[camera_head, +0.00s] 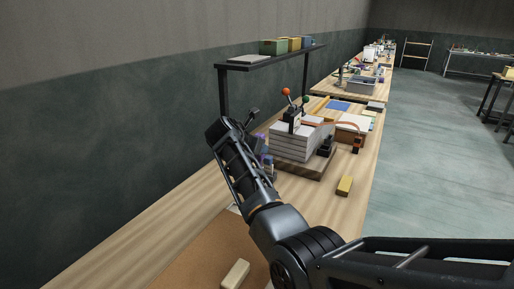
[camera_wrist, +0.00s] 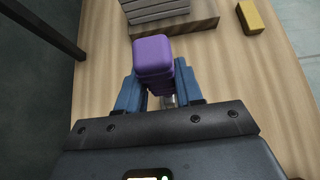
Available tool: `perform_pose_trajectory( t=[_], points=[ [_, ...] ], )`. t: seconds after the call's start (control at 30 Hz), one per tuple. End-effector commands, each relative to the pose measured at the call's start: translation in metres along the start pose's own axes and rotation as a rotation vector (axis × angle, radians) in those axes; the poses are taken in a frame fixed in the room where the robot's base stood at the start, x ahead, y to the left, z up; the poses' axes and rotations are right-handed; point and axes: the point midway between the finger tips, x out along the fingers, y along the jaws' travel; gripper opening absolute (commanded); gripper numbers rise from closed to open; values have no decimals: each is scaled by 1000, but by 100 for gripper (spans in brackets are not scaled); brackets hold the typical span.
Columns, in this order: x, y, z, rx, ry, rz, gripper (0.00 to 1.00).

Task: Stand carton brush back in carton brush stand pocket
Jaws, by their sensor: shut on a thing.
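My gripper (camera_wrist: 160,88) has its two blue fingers on either side of a purple rounded block (camera_wrist: 153,54), which looks like the end of the carton brush. The gripper is shut on it. A small pale, glassy-looking part shows below the block between the fingers; the rest of the brush is hidden. In the head view the purple piece (camera_head: 262,143) shows only in part behind my arm, beside the grey stack. I cannot make out the carton brush stand or its pocket in either view.
A grey layered stack (camera_head: 292,142) sits on a wooden board just beyond my gripper. A yellow block (camera_head: 345,186) lies to its right, and a pale block (camera_head: 235,274) on a brown mat (camera_head: 195,262). A black shelf (camera_head: 270,59) stands at the wall. Bench around the yellow block is clear.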

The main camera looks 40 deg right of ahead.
Motion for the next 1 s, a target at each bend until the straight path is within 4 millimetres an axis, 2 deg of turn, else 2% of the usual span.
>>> perform_pose_trajectory(
  t=[1.0],
  points=[
    [3,0,-5,-2,-2,1,0]
  ],
)
